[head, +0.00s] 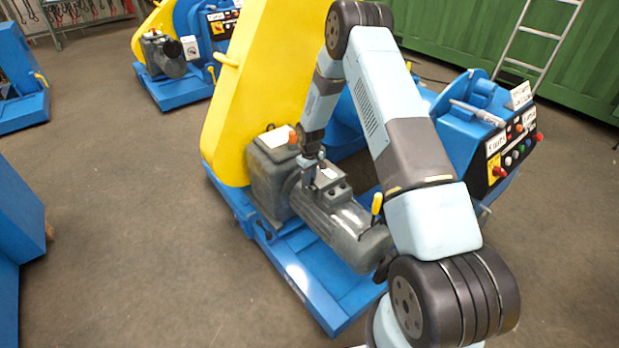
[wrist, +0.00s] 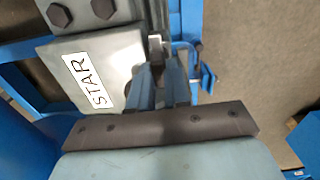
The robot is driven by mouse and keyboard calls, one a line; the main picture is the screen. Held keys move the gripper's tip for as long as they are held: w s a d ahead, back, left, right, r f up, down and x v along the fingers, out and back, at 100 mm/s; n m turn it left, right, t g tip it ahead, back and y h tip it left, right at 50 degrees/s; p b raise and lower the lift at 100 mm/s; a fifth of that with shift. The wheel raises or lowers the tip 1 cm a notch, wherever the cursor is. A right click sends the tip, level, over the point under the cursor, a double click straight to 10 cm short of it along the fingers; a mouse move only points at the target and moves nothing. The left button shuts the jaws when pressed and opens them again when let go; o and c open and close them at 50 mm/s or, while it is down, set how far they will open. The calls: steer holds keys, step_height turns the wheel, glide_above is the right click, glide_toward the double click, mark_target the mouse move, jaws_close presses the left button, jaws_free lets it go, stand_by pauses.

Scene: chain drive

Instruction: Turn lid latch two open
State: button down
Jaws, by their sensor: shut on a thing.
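The grey motor (head: 345,225) carries a terminal box with a grey lid (head: 335,190). In the wrist view the lid (wrist: 115,50) bears a white STAR label (wrist: 87,80). A small light metal latch (wrist: 156,45) sits at the lid's edge. My gripper (wrist: 161,68) is shut on this latch, its fingers close together at the lid's side. In the head view my gripper (head: 311,172) reaches down to the box, and the wrist hides part of it. I cannot read any number on the latch, and its exact turn is too small to tell.
A yellow guard (head: 255,75) rises behind the motor. A blue base frame (head: 315,285) lies under it. A control panel (head: 513,150) with coloured buttons stands to the right. Two large bolts (wrist: 103,8) are near the lid. The floor (head: 120,230) at left is clear.

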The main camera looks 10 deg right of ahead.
steer(key=shift+m, duration=0.4)
steer(key=c, duration=1.1)
jaws_free()
step_height(320, 180, up, 14)
steer(key=shift+f, duration=0.2)
